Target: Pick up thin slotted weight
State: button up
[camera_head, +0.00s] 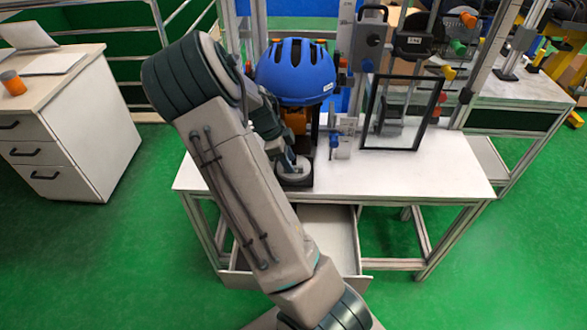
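No thin slotted weight can be picked out with certainty. A pale grey round piece (295,172), possibly a slotted weight, sits low at the tower's base, under the blue helmet. My arm reaches up from the bottom and bends down toward this spot. My gripper (284,156) is close to the round piece, at its upper left. The fingers are small and partly hidden by my arm, so I cannot tell whether they touch it or are open.
A blue helmet (296,72) sits on the tower just above my gripper. A black-framed clear panel (404,112) stands to the right on the white table (430,176). An open drawer (335,238) juts out below. A white cabinet (75,125) stands at left.

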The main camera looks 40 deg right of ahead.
jog(key=shift+x, duration=1.1)
grip_shut()
